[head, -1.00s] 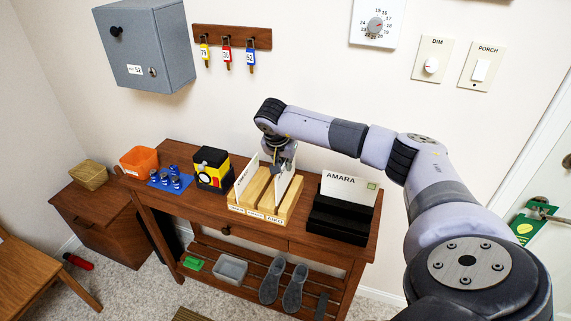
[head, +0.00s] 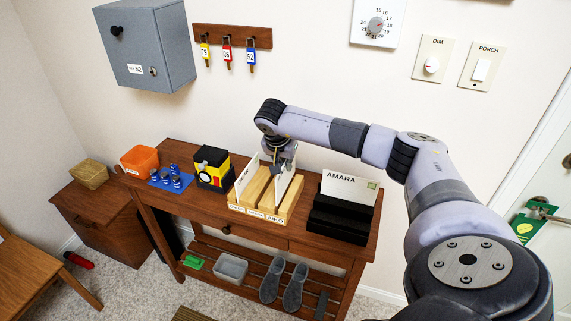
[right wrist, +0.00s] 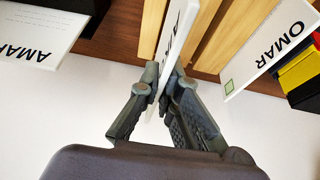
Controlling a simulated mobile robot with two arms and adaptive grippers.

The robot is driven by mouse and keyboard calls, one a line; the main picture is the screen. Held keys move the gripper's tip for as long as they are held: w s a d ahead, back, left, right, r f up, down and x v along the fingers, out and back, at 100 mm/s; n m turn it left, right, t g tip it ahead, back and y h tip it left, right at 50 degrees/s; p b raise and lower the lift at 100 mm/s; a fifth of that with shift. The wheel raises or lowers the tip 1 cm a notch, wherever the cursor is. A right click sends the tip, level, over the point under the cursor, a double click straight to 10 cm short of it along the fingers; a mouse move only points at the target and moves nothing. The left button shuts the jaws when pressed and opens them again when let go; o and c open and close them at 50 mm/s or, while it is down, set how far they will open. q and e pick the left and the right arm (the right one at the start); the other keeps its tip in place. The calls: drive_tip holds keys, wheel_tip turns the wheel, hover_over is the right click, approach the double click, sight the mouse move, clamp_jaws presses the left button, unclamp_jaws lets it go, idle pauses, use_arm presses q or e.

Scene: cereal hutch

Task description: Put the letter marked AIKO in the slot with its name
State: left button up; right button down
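My right gripper (right wrist: 164,84) has its fingertips on either side of a white letter and looks shut on it. The letter (right wrist: 178,35) shows dark print that seems to start with A; the rest is hidden. In the head view the gripper (head: 282,166) is above the wooden sorter (head: 240,208), and the letter (head: 285,184) stands upright with its lower part in the right-hand slot, behind the AIKO label (head: 274,218). Whether it touches the slot floor is hidden. My left gripper is not in view.
The OMAR letter (right wrist: 288,38) stands in the sorter's left slot, also in the head view (head: 246,176). The AMARA letter (head: 348,187) stands in a black stepped holder (head: 338,220) to the right. A yellow-black box (head: 212,168) is close on the left.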

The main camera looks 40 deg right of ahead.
sight(285, 174)
drive_tip(key=shift+f+b, duration=1.3)
drive_tip(key=shift+f, duration=0.7)
idle(1.0)
drive_tip(key=c, duration=1.7)
unclamp_jaws()
drive_tip(key=o, duration=0.4)
drive_tip(key=shift+r, duration=0.15)
drive_tip(key=shift+r+p, duration=1.9)
drive_tip(key=shift+r, duration=0.5)
